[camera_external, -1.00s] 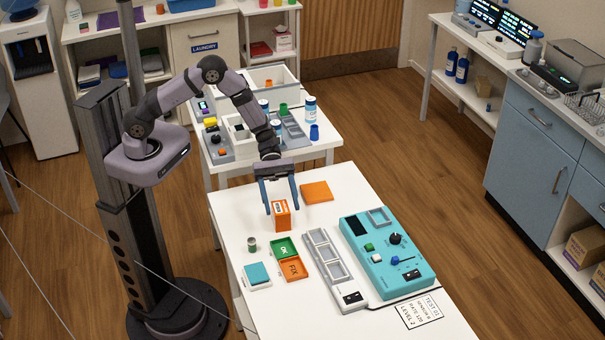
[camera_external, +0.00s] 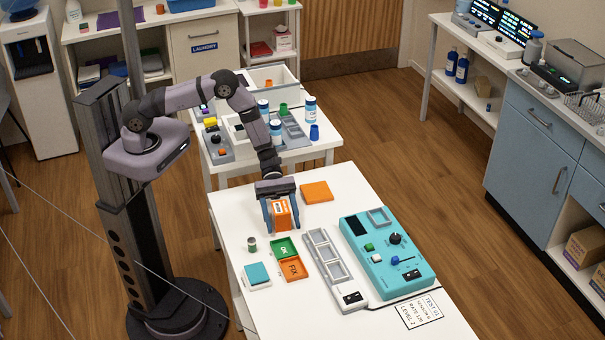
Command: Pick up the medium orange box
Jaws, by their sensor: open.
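The orange box (camera_external: 281,215) stands upright on the white table, with a pale label on its front. My gripper (camera_external: 282,225) is lowered over it from above, with one blue finger on the left side of the box and the other on its right. The jaws are open, and the palm sits just above the top of the box. I cannot tell whether either finger touches it.
A flat orange square (camera_external: 316,192) lies close behind on the right. A green tray (camera_external: 284,248), an orange tray (camera_external: 293,268), a small can (camera_external: 252,244), a grey slotted strip (camera_external: 329,258) and a teal device (camera_external: 388,252) lie in front. The table's left edge is near.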

